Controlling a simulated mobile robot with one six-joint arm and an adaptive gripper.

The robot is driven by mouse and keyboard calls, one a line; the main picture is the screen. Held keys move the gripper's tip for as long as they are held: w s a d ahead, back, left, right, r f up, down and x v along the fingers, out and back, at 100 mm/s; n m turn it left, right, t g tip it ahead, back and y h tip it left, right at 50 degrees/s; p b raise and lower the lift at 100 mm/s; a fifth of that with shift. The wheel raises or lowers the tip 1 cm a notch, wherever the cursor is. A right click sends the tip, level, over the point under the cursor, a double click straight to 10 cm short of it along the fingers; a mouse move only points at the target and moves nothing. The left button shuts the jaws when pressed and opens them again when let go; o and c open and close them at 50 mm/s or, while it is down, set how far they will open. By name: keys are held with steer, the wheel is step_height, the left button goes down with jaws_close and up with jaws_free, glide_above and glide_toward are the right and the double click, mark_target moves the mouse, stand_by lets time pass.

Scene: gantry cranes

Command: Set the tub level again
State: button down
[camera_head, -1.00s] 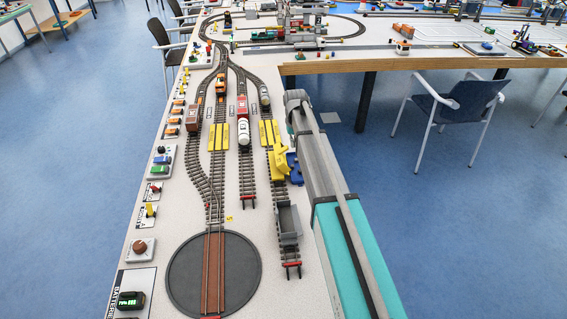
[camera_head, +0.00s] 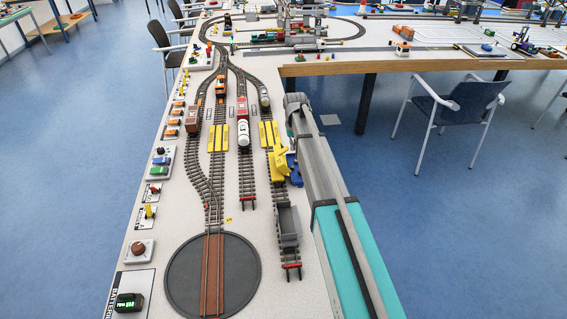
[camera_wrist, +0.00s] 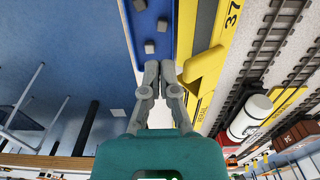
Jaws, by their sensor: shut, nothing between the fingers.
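The blue tub (camera_wrist: 147,24) is at the top of the wrist view, with several small grey blocks inside. A yellow body marked 37 (camera_wrist: 225,35) lies directly to its right. In the head view, the blue tub (camera_head: 294,168) shows as a small patch beside the yellow body (camera_head: 278,162), partly covered by my arm. I cannot judge its tilt clearly. My gripper (camera_wrist: 163,66) is shut and empty, its fingertips at the near end of the tub; I cannot tell whether they touch it. My arm hides the gripper in the head view.
A grey wagon (camera_head: 288,223) stands on the track nearest my arm. A white tank wagon (camera_head: 243,133) stands one track to the left, also seen in the wrist view (camera_wrist: 250,117). A dark turntable (camera_head: 182,275) lies front left.

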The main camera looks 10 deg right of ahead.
mark_target(285, 148)
steer(key=shift+a, duration=1.7)
steer(key=shift+r, duration=0.15)
steer(key=shift+r+p, duration=3.4)
steer(key=shift+p, duration=0.15)
steer(key=s+d, duration=0.2)
steer(key=s, duration=1.3)
steer(key=s+d, duration=0.2)
steer(key=s, duration=1.4)
